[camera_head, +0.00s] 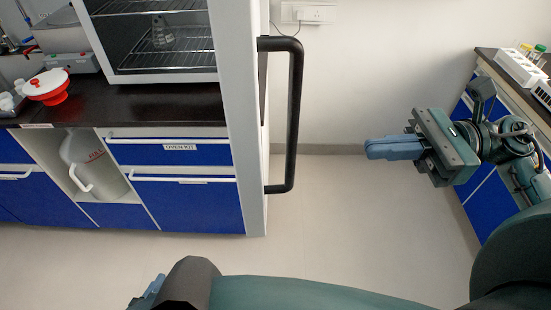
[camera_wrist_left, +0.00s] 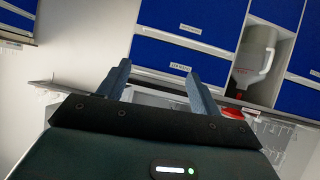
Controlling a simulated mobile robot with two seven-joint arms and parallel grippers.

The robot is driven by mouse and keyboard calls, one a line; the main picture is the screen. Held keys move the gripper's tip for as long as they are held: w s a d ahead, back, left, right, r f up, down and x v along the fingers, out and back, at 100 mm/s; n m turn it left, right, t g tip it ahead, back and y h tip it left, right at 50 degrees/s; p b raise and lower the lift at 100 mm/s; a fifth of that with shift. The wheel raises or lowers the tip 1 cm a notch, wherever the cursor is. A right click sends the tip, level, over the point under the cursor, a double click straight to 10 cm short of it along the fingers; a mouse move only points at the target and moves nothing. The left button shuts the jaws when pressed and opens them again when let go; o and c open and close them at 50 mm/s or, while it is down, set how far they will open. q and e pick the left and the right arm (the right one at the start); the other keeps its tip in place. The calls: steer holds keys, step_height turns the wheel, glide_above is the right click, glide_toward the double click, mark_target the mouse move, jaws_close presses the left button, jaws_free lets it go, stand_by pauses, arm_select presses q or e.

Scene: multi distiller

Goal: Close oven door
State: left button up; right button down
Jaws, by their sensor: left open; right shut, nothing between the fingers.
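The oven (camera_head: 165,75) stands on the dark counter at the upper left, with wire racks and a glass flask (camera_head: 162,32) inside. Its pale door (camera_head: 240,120) stands open, seen almost edge-on, swung toward me. The black door handle (camera_head: 295,115) is a long upright bar on the door's right side. My right gripper (camera_head: 369,149) is shut and empty, to the right of the handle and apart from it. My left gripper (camera_wrist_left: 157,72) is open and empty in the left wrist view; only a bit of it shows at the bottom of the head view.
Blue cabinets (camera_head: 185,200) lie under the counter, with a white jug (camera_head: 90,160) in an open bay. A red and white container (camera_head: 47,88) sits on the counter. Another bench (camera_head: 490,60) stands at the right. The floor between is clear.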

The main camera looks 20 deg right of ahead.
mark_target(288, 153)
steer(key=w+a+p, duration=0.1)
steer(key=a, duration=0.3)
steer(key=a+p, duration=0.2)
steer(key=a, duration=0.2)
steer(key=w+a+p, duration=0.1)
steer(key=a+p, duration=0.1)
steer(key=a, duration=0.3)
steer(key=shift+w+a+r, duration=0.1)
steer(key=shift+w, duration=0.2)
arm_select(q)
steer(key=shift+s+a+r+n+g+y, duration=0.2)
steer(key=shift+a+y, duration=0.15)
steer(key=shift+a, duration=0.2)
steer(key=shift+s+a+r+n+g+y, duration=0.1)
steer(key=shift+a+r+g+y, duration=0.1)
steer(key=shift+a+y, duration=0.25)
arm_select(e)
steer(key=shift+a, duration=0.1)
arm_select(q)
steer(key=shift+w+r, duration=0.1)
